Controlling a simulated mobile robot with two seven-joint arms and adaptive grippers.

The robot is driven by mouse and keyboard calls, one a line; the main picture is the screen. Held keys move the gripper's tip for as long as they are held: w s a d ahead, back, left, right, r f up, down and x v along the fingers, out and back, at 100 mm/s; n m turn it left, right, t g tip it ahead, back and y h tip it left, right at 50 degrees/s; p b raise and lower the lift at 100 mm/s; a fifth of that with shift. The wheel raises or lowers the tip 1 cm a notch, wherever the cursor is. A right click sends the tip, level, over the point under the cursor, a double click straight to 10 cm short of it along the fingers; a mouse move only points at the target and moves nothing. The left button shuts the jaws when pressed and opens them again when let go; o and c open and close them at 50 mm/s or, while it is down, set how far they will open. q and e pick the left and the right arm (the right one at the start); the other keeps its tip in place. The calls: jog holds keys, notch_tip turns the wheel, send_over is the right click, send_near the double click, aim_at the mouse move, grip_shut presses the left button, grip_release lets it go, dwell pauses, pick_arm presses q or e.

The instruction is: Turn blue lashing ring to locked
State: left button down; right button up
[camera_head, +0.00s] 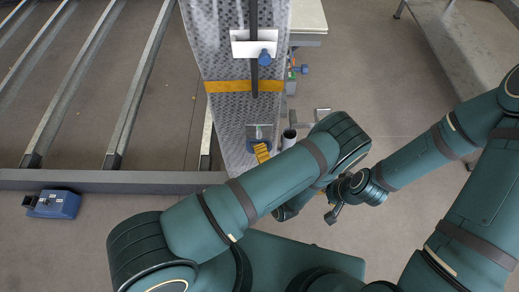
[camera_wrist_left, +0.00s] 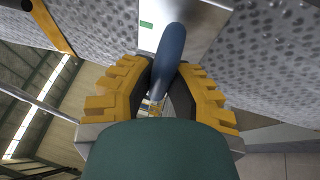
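The blue lashing ring (camera_head: 252,146) sits at a grey metal plate (camera_head: 259,131) low on the grey dimpled post. In the left wrist view the ring (camera_wrist_left: 170,48) shows as a blue curved bar in front of a bright plate. My left gripper (camera_head: 263,152) has yellow toothed fingers at the ring. In the wrist view its dark pads (camera_wrist_left: 163,82) lie against both sides of the bar and look shut on it. The ring's lower end is partly hidden between the fingers. My right gripper (camera_head: 337,205) is small and dark beside my left arm, and its fingers are unclear.
The grey dimpled post (camera_head: 225,112) has an orange band (camera_head: 228,87) and a white bracket (camera_head: 243,47) with a blue knob (camera_head: 265,58). Metal rails (camera_head: 138,85) lie left. A blue box (camera_head: 56,204) is on the floor at left. My left arm hides much of the lower middle.

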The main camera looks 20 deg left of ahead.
pick_arm(q)
jog(key=shift+n, duration=0.4)
jog(key=n+g+p, duration=0.1)
jog(key=n, duration=0.2)
jog(key=shift+r+n+g+h+p, duration=0.15)
jog(key=shift+n+g+h+p, duration=0.15)
jog(key=shift+n+g+p, duration=0.1)
jog(key=n+g+h+p, duration=0.1)
jog(key=n+p, duration=0.1)
jog(key=n, duration=0.1)
jog(key=shift+n, duration=0.4)
jog(key=n+h+p, duration=0.2)
jog(key=n+h, duration=0.1)
jog(key=shift+s+a+n+g, duration=0.1)
jog(key=shift+n+g, duration=0.3)
jog(key=shift+n+h+p, duration=0.3)
jog(key=shift+n+h, duration=0.4)
jog(key=shift+n, duration=0.3)
jog(key=shift+n+h, duration=0.3)
jog(key=shift+n, duration=0.1)
jog(key=c, duration=0.9)
grip_release()
